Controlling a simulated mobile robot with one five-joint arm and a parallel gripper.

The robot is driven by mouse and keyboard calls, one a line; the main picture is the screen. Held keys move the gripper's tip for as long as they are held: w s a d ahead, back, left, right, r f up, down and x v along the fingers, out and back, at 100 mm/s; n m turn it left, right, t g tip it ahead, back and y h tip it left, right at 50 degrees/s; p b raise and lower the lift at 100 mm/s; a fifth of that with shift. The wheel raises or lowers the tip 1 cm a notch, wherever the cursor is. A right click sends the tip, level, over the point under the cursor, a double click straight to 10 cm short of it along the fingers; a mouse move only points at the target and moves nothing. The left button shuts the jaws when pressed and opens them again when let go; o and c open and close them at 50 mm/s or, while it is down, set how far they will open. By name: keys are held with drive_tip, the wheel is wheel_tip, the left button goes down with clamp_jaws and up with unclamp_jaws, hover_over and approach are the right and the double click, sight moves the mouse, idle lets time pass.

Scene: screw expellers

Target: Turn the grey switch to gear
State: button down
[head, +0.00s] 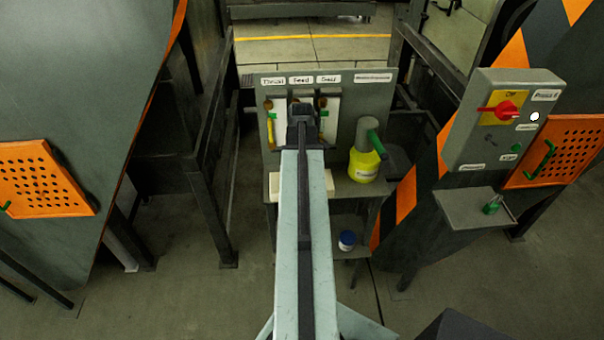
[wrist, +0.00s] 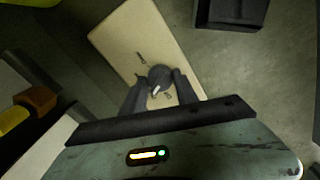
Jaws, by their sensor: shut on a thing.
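The grey switch (wrist: 161,73) is a round dark knob with a white pointer, on a cream plate (wrist: 130,40) in the wrist view. Its pointer aims down and slightly left in that view. Small dark marks lie on the plate around it, too small to read. My gripper (wrist: 160,83) is shut on the switch, one finger at each side. In the head view my gripper (head: 303,112) is at the upright grey board (head: 345,110), and it hides the switch there.
A yellow can with a green handle (head: 365,165) stands right of my arm. A grey box with a red rotary switch (head: 505,108) is at the right. Dark metal frames (head: 215,150) stand to the left. Open floor (head: 180,280) lies in front.

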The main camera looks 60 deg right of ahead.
drive_tip(key=shift+m, duration=0.6)
drive_tip(key=m, duration=0.8)
drive_tip(key=shift+f, duration=0.1)
drive_tip(key=m, duration=0.5)
drive_tip(key=shift+a+m, duration=0.1)
drive_tip(key=shift+m, duration=0.3)
drive_tip(key=m, duration=0.4)
drive_tip(key=shift+m, duration=0.3)
idle(0.3)
drive_tip(key=c, duration=0.9)
unclamp_jaws()
drive_tip(key=shift+w, duration=0.1)
drive_tip(key=shift+c, duration=0.2)
